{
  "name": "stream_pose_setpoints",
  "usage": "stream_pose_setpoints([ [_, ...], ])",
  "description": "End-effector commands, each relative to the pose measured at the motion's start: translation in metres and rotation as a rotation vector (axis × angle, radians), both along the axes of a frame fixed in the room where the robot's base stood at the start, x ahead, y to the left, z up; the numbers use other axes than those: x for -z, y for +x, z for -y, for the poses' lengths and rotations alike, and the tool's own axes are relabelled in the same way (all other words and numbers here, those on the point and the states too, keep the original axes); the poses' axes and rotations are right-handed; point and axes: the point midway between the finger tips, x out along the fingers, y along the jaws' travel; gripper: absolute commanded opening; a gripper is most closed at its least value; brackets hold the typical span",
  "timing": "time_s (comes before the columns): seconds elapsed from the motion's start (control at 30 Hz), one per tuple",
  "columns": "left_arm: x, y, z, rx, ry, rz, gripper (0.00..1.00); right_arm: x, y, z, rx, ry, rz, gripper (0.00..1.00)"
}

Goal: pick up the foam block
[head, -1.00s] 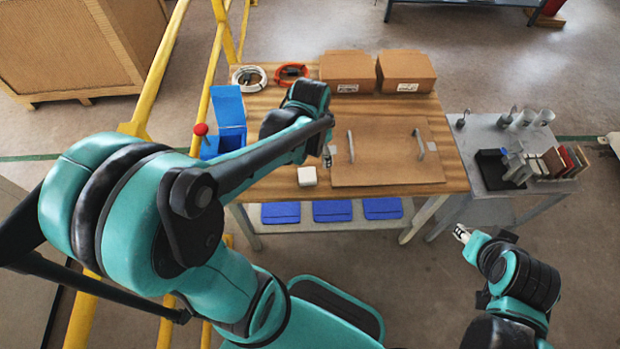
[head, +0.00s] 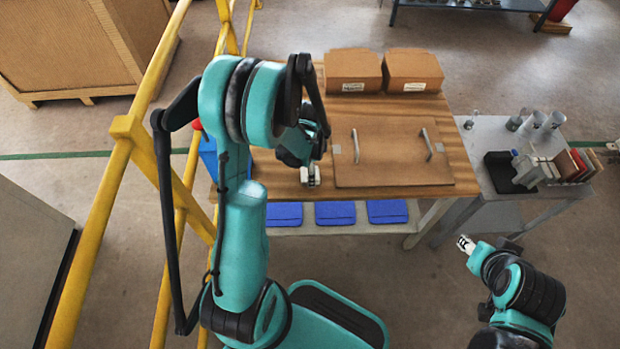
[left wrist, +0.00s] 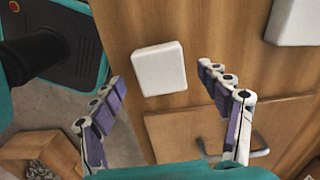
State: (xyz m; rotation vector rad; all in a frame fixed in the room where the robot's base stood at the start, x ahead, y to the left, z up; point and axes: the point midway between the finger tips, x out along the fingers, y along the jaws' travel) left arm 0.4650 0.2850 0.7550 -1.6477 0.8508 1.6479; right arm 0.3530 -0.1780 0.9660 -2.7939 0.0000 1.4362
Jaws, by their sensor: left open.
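The foam block is a small white block with rounded corners. In the left wrist view the foam block (left wrist: 159,69) lies on the wooden table, just beyond and between the spread fingertips. My left gripper (left wrist: 158,78) is open and empty. In the head view my left gripper (head: 311,172) is over the block at the table's front left, and its fingers partly hide the block. My right gripper (head: 465,244) is off the table at the lower right, and its finger opening is too small to make out.
A brown board (head: 392,172) with two handles lies right of the block. Two cardboard boxes (head: 353,70) stand at the back. A blue bin (head: 208,155) is partly hidden at left. A grey side table (head: 480,140) holds several items. A pale object (left wrist: 293,22) shows in the wrist view.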

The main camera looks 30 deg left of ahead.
Motion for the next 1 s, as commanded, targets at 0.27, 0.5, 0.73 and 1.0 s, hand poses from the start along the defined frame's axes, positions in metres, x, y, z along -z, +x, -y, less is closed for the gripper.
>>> stream_pose_setpoints([
  [0.27, 0.0214, 0.0003, 0.0001, -0.001, 0.000, 0.000, 0.76, 0.0108, 0.0000, 0.0000, 0.000, 0.000, 0.000, 0.40],
  [0.5, 0.0208, 0.0003, 0.0001, -0.001, 0.000, 0.000, 0.42, 0.0104, 0.0001, 0.0000, 0.000, 0.000, 0.000, 0.40],
  [0.73, 0.0208, 0.0004, 0.0002, -0.001, 0.001, 0.001, 0.39, 0.0105, 0.0000, 0.0000, 0.000, 0.000, 0.000, 0.40],
  [1.0, 0.0164, 0.0003, 0.0002, -0.001, 0.001, 0.001, 0.39, 0.0079, 0.0000, 0.0000, 0.000, 0.000, 0.000, 0.40],
])
